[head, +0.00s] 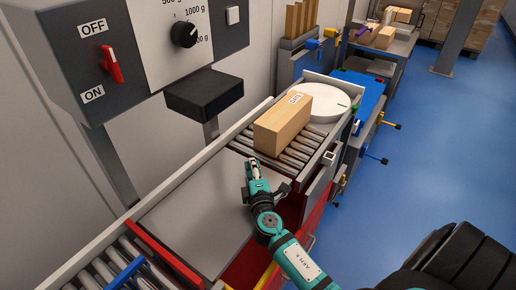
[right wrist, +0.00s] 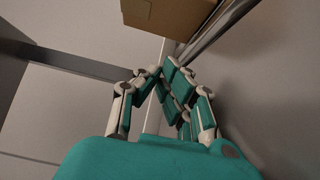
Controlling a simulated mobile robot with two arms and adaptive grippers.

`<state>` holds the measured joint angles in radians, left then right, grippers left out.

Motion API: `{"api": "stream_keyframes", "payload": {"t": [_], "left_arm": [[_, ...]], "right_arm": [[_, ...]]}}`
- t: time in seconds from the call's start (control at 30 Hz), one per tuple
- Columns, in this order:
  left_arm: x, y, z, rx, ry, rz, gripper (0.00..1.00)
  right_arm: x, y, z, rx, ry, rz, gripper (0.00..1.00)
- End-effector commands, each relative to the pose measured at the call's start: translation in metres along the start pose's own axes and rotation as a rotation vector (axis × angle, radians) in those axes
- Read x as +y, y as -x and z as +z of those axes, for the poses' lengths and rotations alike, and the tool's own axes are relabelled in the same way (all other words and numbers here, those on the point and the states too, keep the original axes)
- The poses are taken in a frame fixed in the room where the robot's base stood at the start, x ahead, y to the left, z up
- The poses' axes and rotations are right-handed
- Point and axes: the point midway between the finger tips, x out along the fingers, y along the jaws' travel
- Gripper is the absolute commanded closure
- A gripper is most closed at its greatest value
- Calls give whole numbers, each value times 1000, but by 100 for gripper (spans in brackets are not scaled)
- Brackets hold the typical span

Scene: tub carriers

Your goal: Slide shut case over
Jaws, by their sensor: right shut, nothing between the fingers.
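The case is a closed brown cardboard box (head: 283,124) with a printed label on top. It sits on the grey rollers, just before a white round disc. My right gripper (head: 254,166) is shut and empty, over the near end of the rollers by the grey flat plate. It is on the near side of the box, with a gap between them in the head view. In the right wrist view the closed fingers (right wrist: 160,74) point toward the box (right wrist: 170,14), whose lower part shows at the top edge. My left gripper is not in view.
The white round disc (head: 323,103) lies beyond the box on the line. A grey plate (head: 190,222) lies bare on the near side. A black block (head: 204,93) and a control panel with a red switch (head: 109,65) stand at left. Blue floor is open at right.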

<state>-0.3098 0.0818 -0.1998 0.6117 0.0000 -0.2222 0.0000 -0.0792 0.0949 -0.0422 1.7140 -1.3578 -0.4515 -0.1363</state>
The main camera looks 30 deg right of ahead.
Motion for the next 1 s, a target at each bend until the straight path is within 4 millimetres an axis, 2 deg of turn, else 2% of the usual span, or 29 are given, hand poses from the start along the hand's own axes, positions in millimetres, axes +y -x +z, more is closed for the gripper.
{"api": "stream_keyframes", "payload": {"t": [0.03,0.13,0.33,0.6,1.0], "left_arm": [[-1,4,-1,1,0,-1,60],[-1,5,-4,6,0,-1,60],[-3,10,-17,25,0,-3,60],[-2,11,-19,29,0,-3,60],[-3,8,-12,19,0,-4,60]], "right_arm": [[3,-13,0,-2,1,2,100],[2,-33,0,-1,0,1,100],[0,-54,20,-1,3,-1,100],[0,-62,28,0,-1,-1,100],[-2,-63,23,-1,-3,0,100]]}}
